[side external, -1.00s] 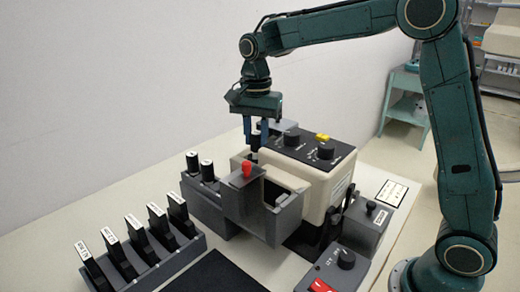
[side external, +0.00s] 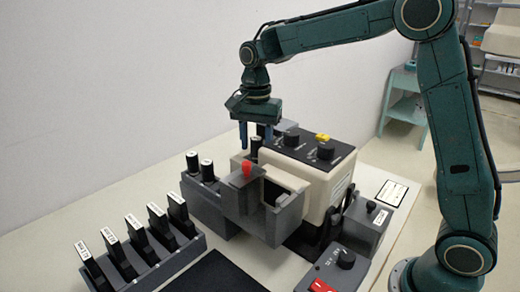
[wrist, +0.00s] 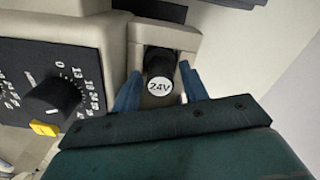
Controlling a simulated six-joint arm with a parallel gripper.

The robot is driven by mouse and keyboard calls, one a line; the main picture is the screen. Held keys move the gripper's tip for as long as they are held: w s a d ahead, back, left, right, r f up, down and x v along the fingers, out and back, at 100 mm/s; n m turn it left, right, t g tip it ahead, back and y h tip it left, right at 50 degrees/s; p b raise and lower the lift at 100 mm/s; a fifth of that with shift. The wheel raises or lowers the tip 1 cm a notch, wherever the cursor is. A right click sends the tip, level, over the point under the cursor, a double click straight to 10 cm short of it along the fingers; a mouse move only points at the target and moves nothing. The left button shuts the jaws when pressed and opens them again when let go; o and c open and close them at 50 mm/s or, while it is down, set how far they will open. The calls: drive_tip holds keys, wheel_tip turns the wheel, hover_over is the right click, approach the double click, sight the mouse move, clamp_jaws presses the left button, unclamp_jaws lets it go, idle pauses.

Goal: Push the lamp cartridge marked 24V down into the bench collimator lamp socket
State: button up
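The 24V cartridge (wrist: 160,70) is black with a round white end label reading 24V. It stands in the socket block (wrist: 185,38) at the end of the cream bench collimator (side external: 318,178). In the side view, the cartridge's top (side external: 255,143) shows above the housing; its lower part is hidden, so its depth cannot be seen. My gripper (side external: 256,146) is open above the socket. In the wrist view, its blue fingers (wrist: 160,82) stand on either side of the cartridge with gaps between.
Two round-capped cartridges (side external: 200,166) stand left of the collimator. A rack (side external: 160,270) of several labelled black modules is at front left. A red-knobbed lever (side external: 247,170) stands close in front of the socket. A switch box (side external: 340,270) is at the front.

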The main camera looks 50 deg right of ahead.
sight(260, 140)
drive_tip(key=shift+o, duration=0.2)
drive_tip(key=shift+r, duration=0.1)
wheel_tip(260, 140, up, 14)
drive_tip(key=shift+f, duration=0.2)
idle(0.6)
idle(0.6)
drive_tip(key=s+n+t, duration=0.3)
drive_tip(key=s+n, duration=0.4)
drive_tip(key=s, duration=0.8)
drive_tip(key=s+d+f+n+t, duration=0.1)
drive_tip(key=s+f+n+t, duration=0.1)
drive_tip(key=s+f+n, duration=0.4)
drive_tip(key=s+f, duration=0.3)
drive_tip(key=s, duration=0.3)
drive_tip(key=shift+s+n+t, duration=0.3)
drive_tip(key=shift+s, duration=0.05)
drive_tip(key=shift+f, duration=0.1)
